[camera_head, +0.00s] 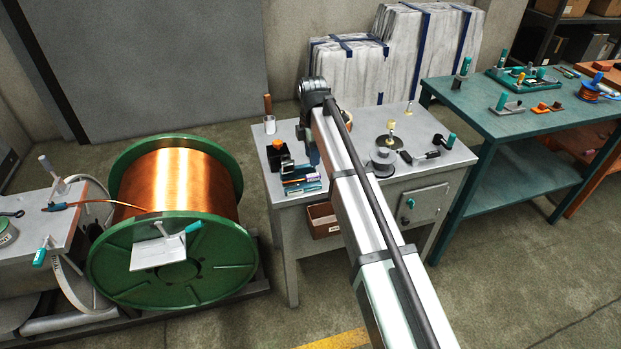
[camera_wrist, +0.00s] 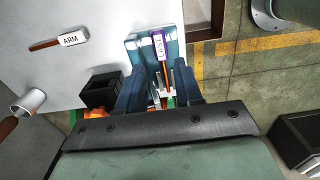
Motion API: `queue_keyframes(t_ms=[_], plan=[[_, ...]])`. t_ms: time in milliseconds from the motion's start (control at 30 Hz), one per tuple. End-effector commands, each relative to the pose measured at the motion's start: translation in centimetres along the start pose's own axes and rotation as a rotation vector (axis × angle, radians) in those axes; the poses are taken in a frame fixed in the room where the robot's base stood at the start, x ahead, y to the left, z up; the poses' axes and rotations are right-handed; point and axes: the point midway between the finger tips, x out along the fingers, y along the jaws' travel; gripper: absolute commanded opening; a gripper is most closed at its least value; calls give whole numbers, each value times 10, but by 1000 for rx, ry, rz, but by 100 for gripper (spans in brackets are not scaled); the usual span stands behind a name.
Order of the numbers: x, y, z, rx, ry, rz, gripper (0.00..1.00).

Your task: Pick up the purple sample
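The purple sample (camera_wrist: 158,44) shows in the wrist view as a purple tag with a white label and a copper-coloured strip running down from it. It lies over a blue holder (camera_wrist: 136,48) near the bench edge. My gripper (camera_wrist: 161,82) is above the holder, with its two dark blue fingers apart on either side of the strip. The strip's lower end is partly hidden among small white and green parts between the fingers.
A sample labelled ARM (camera_wrist: 73,39) lies on the bench. A black block with an orange top (camera_head: 277,150) and a metal cup (camera_head: 269,125) stand left of my gripper. A round-based stand (camera_head: 388,142) is to the right. A large copper reel (camera_head: 178,185) is left of the bench.

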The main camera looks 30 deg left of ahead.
Motion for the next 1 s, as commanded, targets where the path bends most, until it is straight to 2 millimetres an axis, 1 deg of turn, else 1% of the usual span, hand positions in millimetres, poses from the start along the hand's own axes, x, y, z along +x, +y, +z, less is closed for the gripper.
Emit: queue_keyframes(t_ms=[33, 133, 367, 467, 667, 800, 1000], plan=[[8, 0, 0, 0, 0, 0, 35], [17, 0, 0, 1, 0, 0, 35], [25, 0, 0, 1, 0, 1, 35], [31, 0, -2, 1, 0, 1, 35], [56, -1, -7, 0, 0, -1, 35], [72, -1, -6, 1, 0, 0, 35], [75, 0, -6, 1, 0, 1, 35]])
